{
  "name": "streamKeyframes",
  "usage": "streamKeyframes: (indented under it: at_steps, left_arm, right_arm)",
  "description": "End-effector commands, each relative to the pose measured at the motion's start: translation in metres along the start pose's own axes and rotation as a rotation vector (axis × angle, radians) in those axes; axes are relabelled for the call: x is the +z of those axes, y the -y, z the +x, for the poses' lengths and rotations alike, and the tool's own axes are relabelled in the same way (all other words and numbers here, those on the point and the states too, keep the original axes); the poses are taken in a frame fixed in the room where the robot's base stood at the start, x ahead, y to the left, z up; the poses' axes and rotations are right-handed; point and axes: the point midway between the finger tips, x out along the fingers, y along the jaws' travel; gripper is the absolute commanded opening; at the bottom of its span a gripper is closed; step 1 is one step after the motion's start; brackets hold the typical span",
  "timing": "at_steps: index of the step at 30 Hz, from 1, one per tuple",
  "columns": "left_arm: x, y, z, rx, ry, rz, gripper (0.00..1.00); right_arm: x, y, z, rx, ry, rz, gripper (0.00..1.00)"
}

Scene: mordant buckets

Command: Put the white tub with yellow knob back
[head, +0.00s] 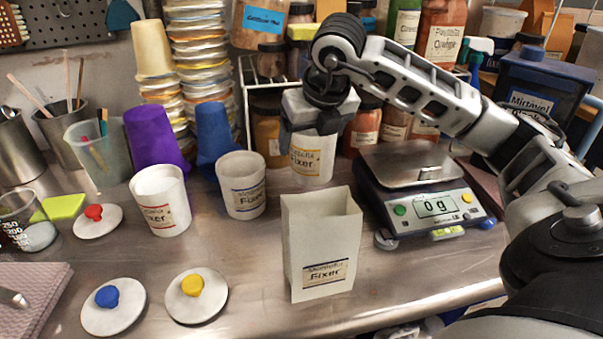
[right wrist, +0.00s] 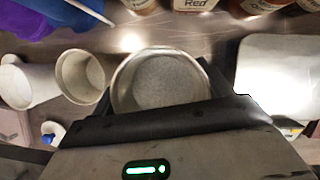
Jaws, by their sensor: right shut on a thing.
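The white tub with an orange-yellow-edged Fixer label (head: 312,163) is upright in my right gripper (head: 312,122), behind the paper bag. I cannot tell whether its base touches the counter. In the right wrist view the tub (right wrist: 160,82) is lidless between the two fingers, with pale grey contents. The white lid with the yellow knob (head: 212,304) lies apart on the front of the counter. My left gripper is not in view.
Two open tubs, red-labelled (head: 162,188) and blue-labelled (head: 240,172), stand left. Red-knobbed (head: 104,226) and blue-knobbed (head: 113,319) lids lie flat. A paper bag (head: 320,235) stands in front of the held tub. A scale (head: 420,185) reading 0 g is right; jars crowd behind.

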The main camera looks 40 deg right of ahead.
Motion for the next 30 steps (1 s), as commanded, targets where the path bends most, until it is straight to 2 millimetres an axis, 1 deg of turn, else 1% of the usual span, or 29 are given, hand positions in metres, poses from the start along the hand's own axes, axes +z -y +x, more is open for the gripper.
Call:
streamKeyframes:
  at_steps: [1,3,7,12,14,17,22,26,27,28,29,30]
  left_arm:
    - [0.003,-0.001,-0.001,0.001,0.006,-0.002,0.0]
    - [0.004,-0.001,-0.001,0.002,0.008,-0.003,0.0]
    - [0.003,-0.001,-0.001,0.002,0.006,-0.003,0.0]
    - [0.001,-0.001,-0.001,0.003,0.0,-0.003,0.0]
    - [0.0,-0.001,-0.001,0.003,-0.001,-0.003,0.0]
    - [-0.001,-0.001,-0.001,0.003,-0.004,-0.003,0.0]
    - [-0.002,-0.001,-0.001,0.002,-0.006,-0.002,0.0]
    - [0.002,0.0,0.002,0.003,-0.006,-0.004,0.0]
    - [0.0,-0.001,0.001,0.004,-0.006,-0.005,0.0]
    - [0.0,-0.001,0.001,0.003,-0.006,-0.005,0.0]
    - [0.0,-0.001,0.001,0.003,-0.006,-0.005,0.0]
    - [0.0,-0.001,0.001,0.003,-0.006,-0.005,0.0]
  right_arm:
    - [-0.005,0.001,0.009,-0.002,-0.002,-0.001,0.45]
    - [-0.009,0.0,0.018,-0.001,-0.001,-0.001,0.45]
    - [-0.013,0.0,0.028,-0.001,0.0,-0.001,0.45]
    - [-0.023,0.0,0.05,-0.001,-0.002,-0.001,0.45]
    - [-0.025,0.0,0.055,0.0,0.0,-0.001,0.45]
    - [-0.026,0.0,0.059,0.001,0.002,-0.001,0.45]
    - [-0.026,0.0,0.059,0.001,0.003,-0.001,0.45]
    - [-0.028,0.0,0.062,0.001,0.003,-0.001,0.45]
    - [-0.027,0.0,0.061,0.001,0.001,-0.001,0.89]
    - [-0.027,0.0,0.061,0.001,0.001,-0.001,0.97]
    - [-0.027,0.0,0.061,0.001,0.001,-0.001,1.0]
    - [-0.027,0.0,0.061,0.001,0.001,-0.001,1.0]
